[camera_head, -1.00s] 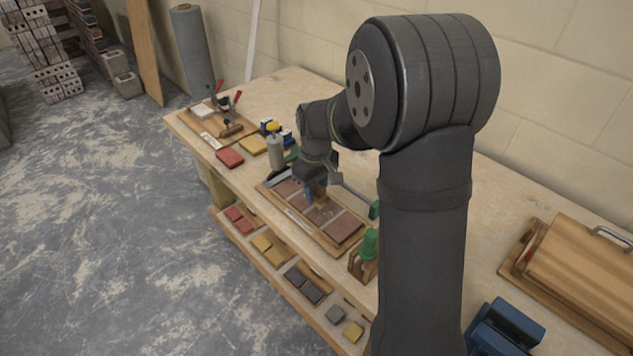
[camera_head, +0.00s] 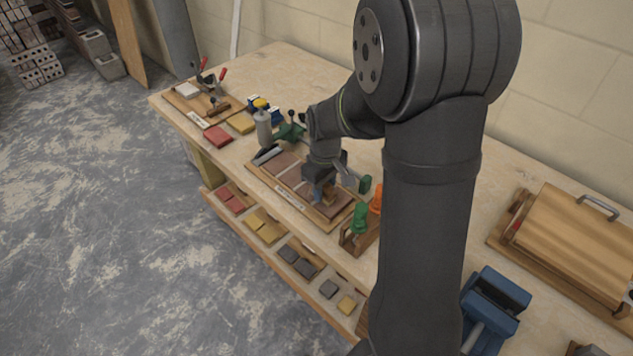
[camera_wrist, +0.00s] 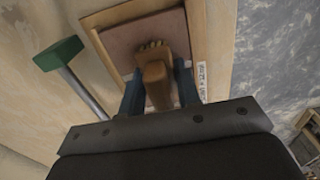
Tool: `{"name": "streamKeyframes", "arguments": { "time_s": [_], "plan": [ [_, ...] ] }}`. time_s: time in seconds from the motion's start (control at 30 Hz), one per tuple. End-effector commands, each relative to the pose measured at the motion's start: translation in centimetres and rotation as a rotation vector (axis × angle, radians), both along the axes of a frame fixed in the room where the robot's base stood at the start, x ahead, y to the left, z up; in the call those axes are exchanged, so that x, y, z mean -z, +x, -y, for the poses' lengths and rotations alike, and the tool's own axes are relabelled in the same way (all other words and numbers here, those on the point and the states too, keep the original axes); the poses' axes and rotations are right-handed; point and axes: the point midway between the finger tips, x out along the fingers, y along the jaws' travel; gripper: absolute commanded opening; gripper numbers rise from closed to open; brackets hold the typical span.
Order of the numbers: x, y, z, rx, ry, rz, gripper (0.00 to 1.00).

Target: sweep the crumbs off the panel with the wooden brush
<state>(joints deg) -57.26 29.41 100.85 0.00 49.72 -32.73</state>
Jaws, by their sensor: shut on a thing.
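My gripper (camera_head: 318,186) is low over the right part of the panel (camera_head: 282,161), a wooden-framed board with reddish-brown squares. Its blue fingers are shut on the wooden brush (camera_wrist: 157,86), which shows between them in the wrist view. The brush end lies over the brown square (camera_wrist: 125,42) there; I cannot tell whether it touches. Small yellowish bits at the brush's far end show in the wrist view; I cannot tell whether they are crumbs or bristles. No separate crumbs can be made out in the head view.
A green-headed mallet (camera_wrist: 58,53) lies beside the panel. Green and orange-handled tools (camera_head: 360,216) stand in a wooden holder near the panel's right end. A grey trowel-like tool (camera_head: 268,154) lies at its left end. A blue vise (camera_head: 497,300) is at lower right.

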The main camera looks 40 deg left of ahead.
Motion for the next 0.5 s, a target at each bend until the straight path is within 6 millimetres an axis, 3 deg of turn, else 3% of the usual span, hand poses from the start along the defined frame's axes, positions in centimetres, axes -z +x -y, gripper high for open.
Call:
{"name": "streamKeyframes", "arguments": {
  "time_s": [0.1,0.2,0.5],
  "plan": [
    [0.0,-0.1,1.2,0.001,-0.003,-0.001,0.09],
    [0.0,1.0,1.0,0.002,-0.001,-0.001,0.09],
    [0.1,0.8,-2.0,-0.001,-0.001,-0.001,0.09]
  ]
}}
